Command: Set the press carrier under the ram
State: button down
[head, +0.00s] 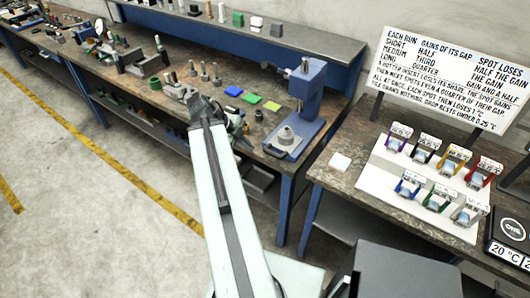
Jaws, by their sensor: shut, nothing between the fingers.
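A blue press (312,92) stands at the right end of the long workbench, with its head at the top and a blue base plate (301,140) reaching toward the front. A round grey metal piece (286,134), which looks like the press carrier, sits upright on the front of this plate. From this angle I cannot tell whether it is centred under the ram. My gripper (203,104) is at the far end of my pale arm, over the bench, left of the press and apart from it. It is shut and empty. Its fingertips are small and dark here.
Blue, green and yellow pads (251,98) lie left of the press. Several metal pegs (204,72) stand behind my gripper. A raised back shelf (270,34) holds small blocks. A right-hand table (345,184) carries a white board of coloured holders and a sign. A floor gap separates the tables.

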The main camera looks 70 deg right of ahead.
aim_at(268, 153)
jog(key=s+d+f+b, duration=0.1)
jog(key=d+f+b, duration=0.1)
jog(key=f+b, duration=0.1)
jog(key=s+d+f+b, duration=0.2)
jog(key=f, duration=0.1)
jog(key=s+d+f+b, duration=0.2)
jog(key=d+f+b, duration=0.1)
jog(key=shift+s+b, duration=0.1)
jog(key=shift+b, duration=0.2)
